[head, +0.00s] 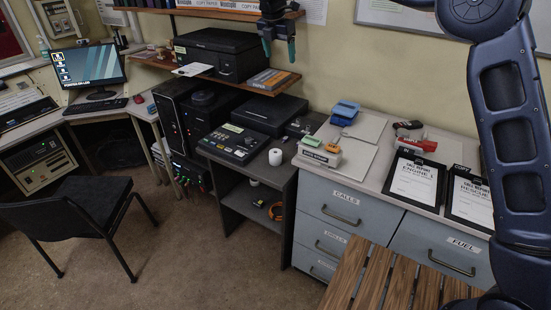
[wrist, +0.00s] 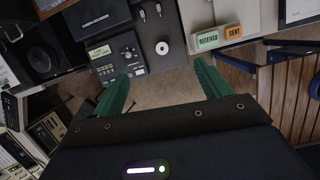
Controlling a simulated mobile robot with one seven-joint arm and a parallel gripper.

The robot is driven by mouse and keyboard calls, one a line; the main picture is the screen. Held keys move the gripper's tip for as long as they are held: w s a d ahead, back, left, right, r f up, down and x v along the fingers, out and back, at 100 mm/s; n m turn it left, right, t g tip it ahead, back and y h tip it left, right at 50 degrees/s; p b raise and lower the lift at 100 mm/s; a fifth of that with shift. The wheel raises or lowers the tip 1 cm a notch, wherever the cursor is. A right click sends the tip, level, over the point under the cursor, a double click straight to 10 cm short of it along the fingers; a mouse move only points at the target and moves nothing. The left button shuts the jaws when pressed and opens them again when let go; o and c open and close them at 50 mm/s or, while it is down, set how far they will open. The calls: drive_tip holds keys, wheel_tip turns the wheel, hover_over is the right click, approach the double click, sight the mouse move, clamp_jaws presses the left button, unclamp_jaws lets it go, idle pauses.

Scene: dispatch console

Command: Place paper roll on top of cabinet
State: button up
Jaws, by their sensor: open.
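A white paper roll (head: 275,157) stands on the top of a dark grey open-shelved cabinet (head: 284,172), near its front right. In the wrist view the roll (wrist: 162,47) shows its round end and centre hole. A smaller white, roll-like thing (head: 254,182) is on the shelf below. A grey-blue drawer cabinet (head: 341,214) stands to the right, its light top holding several things. My gripper (head: 278,45) hangs high by the upper wall shelf, green fingers apart and empty. In the wrist view its fingers (wrist: 162,72) are spread, with the roll beyond them.
A black console (head: 234,143) sits left of the roll, with a black box behind. A wall shelf (head: 231,76) carries a printer. Stamps (head: 319,152), a blue hole punch and clipboards (head: 416,183) occupy the drawer cabinet. A slatted wooden bench (head: 385,285) is in front. A chair stands left.

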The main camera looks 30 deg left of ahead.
drive_tip(key=s+a+f, duration=0.2)
approach(275, 152)
drive_tip(key=shift+w+d+f+n, duration=0.1)
drive_tip(key=shift+d+f+n, duration=0.05)
drive_tip(key=shift+f+n, duration=0.2)
drive_tip(key=x, duration=0.5)
drive_tip(key=shift+f, duration=0.3)
drive_tip(key=shift+x, duration=2.9)
drive_tip(key=shift+w, duration=0.1)
drive_tip(key=c, duration=1)
drive_tip(key=shift+r, duration=0.1)
drive_tip(key=shift+c, duration=0.9)
wheel_tip(275, 152, up, 20)
